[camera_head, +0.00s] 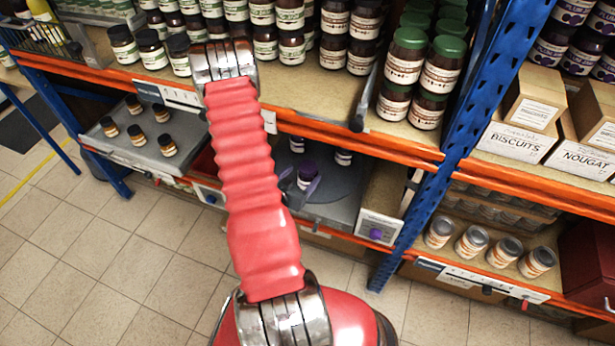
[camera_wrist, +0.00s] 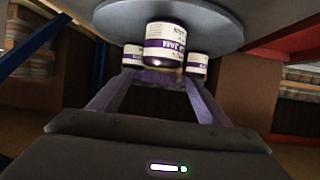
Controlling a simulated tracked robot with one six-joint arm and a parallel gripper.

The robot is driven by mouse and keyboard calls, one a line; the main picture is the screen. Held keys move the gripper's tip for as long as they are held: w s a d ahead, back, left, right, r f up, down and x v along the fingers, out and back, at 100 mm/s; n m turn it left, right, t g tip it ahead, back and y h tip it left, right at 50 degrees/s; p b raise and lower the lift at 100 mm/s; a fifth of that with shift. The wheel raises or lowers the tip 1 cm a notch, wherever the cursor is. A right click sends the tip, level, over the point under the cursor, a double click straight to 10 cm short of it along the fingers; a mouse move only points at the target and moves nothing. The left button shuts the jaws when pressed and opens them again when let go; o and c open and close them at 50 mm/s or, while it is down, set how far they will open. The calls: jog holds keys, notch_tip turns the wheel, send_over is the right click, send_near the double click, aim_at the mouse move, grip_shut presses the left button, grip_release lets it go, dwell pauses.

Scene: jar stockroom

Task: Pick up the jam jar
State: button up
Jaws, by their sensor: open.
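In the wrist view, a jar with a white and purple label (camera_wrist: 165,42), its print upside down, stands on a round grey plate (camera_wrist: 222,22). The print seems to read jam. My gripper (camera_wrist: 162,78) is open, with its two purple-grey fingers reaching toward this nearest jar. I cannot tell whether the fingertips touch it. Two similar jars stand behind it, one on the left (camera_wrist: 132,55) and one on the right (camera_wrist: 197,64).
In the head view, an orange shelf beam (camera_head: 330,142) runs above the lower shelf. A blue post (camera_head: 425,185) and a cardboard box (camera_head: 381,198) stand to the right. A grey tray (camera_head: 110,140) with small jars lies left. The tiled floor is clear.

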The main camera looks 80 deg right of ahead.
aim_at(304, 174)
jog(key=shift+x, duration=2.05)
jog(key=shift+x, duration=2.6)
jog(key=shift+r, duration=0.1)
jog(key=shift+c, duration=0.2)
grip_shut()
notch_tip(304, 174, up, 10)
